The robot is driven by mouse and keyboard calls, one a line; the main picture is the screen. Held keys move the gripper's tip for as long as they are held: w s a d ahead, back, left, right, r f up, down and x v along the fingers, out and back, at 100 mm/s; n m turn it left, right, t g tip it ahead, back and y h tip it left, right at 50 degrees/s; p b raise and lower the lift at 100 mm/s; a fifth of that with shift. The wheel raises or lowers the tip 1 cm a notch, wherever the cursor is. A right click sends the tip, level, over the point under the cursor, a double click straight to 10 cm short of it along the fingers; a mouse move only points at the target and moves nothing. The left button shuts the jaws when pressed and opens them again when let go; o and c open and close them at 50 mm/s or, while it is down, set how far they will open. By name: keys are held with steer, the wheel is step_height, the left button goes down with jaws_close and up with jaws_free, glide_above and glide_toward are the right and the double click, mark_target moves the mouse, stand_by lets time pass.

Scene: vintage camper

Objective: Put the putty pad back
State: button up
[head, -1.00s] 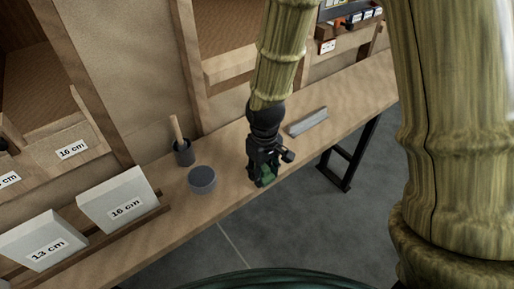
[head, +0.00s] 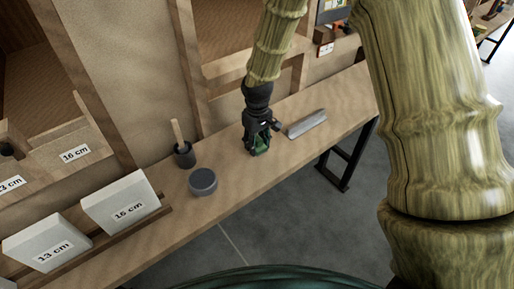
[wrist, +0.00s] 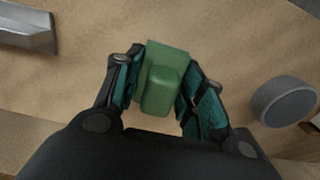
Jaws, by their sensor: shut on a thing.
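The putty pad is a small green block with a raised grip (wrist: 163,82), seen between the fingers in the wrist view. My gripper (head: 259,150) is shut on it, above the wooden bench in the head view. The pad shows only as a dark green patch between the fingers there. Whether the pad touches the bench, I cannot tell.
A round grey tin (head: 203,182) and a dark pot with a wooden handle (head: 183,152) stand left of my gripper. A grey metal bar (head: 307,123) lies to its right. Bare bench (head: 340,100) shows at far right.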

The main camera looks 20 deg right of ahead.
mark_target(257, 149)
steer(key=shift+f, duration=1.45)
steer(key=shift+f, duration=0.15)
steer(key=o, duration=1)
steer(key=shift+o, duration=0.2)
steer(key=shift+r+b, duration=0.45)
steer(key=shift+r, duration=5.7)
